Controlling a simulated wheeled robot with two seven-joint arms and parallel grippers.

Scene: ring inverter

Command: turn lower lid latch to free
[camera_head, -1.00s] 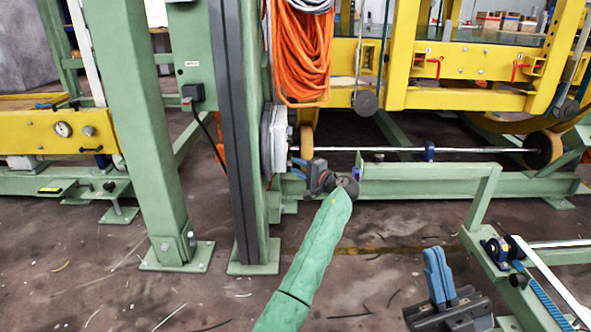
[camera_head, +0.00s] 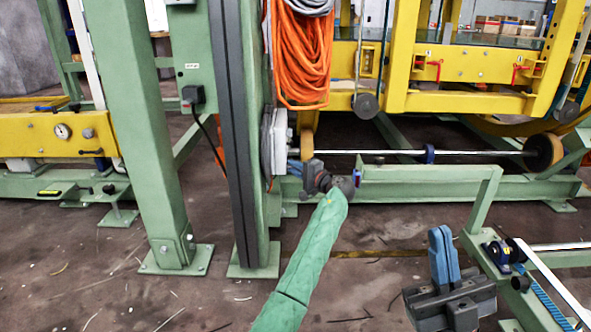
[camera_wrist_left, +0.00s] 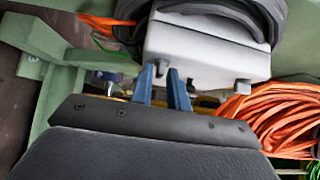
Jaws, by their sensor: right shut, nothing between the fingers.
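A white box (camera_wrist_left: 200,45) with a dark rounded body fills the top of the left wrist view; it shows edge-on beside the green column in the head view (camera_head: 280,141). Its lower lid latch (camera_wrist_left: 160,67) is a small dark tab at the box's left corner in the wrist view. My right gripper (camera_head: 441,232) is shut and empty, low at the right, away from the box.
Orange hose (camera_head: 300,55) hangs above the box, and its coils (camera_wrist_left: 280,125) show near the fingers in the wrist view. A green column (camera_head: 236,130) stands left of my left gripper. A metal bar (camera_head: 385,152) and green rails lie to the right.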

